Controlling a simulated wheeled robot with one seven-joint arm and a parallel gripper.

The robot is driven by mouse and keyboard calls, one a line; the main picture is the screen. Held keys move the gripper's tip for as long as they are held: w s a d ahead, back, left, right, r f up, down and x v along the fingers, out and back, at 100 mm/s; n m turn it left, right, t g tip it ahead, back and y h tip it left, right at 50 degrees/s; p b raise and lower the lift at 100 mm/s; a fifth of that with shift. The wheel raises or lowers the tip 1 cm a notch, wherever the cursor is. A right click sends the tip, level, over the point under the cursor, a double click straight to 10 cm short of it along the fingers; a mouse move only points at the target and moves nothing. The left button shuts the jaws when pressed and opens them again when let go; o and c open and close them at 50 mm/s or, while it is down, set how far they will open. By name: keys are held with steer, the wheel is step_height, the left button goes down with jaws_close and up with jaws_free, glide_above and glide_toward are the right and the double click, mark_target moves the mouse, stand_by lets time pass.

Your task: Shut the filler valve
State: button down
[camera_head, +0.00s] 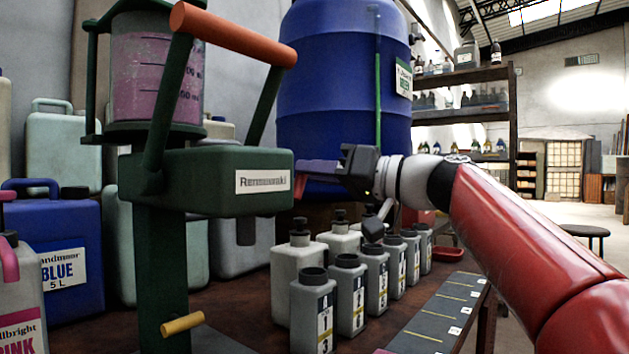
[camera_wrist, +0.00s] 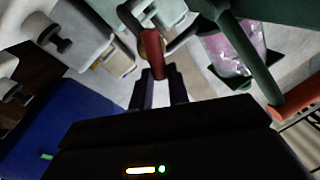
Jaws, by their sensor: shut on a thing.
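The green filler machine (camera_head: 222,180) stands at the left front in the head view, with a clear tank of pink liquid (camera_head: 155,75) on top. Its red valve lever (camera_wrist: 151,50) shows between my fingers in the wrist view. In the head view only a small red bit of the lever (camera_head: 300,186) shows beside the machine's right end. My gripper (camera_head: 312,172) reaches in from the right, its dark purple fingers against that end. In the wrist view my gripper (camera_wrist: 162,88) is shut on the red lever. Where the lever meets the valve is partly hidden.
Several grey bottles (camera_head: 313,300) stand in rows on the brown bench below my gripper. A large blue vat (camera_head: 335,80) stands behind. An orange bar handle (camera_head: 235,36) spans the machine's top. Blue (camera_head: 68,215) and pink-capped jugs are at left.

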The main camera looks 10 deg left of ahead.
steer(key=m+t+b, duration=0.1)
steer(key=m, duration=0.4)
steer(key=f+m+t+b, duration=0.1)
steer(key=m, duration=0.4)
steer(key=f+m+t+b, duration=0.1)
steer(key=m, duration=0.4)
steer(key=shift+w+d+f+t, duration=0.2)
steer(key=shift+w+d+t, duration=0.05)
steer(key=shift+w+t, duration=0.15)
steer(key=c, duration=1.3)
jaws_free()
steer(key=shift+c, duration=0.2)
steer(key=b+v, duration=0.1)
steer(key=v, duration=0.7)
steer(key=shift+r, duration=0.1)
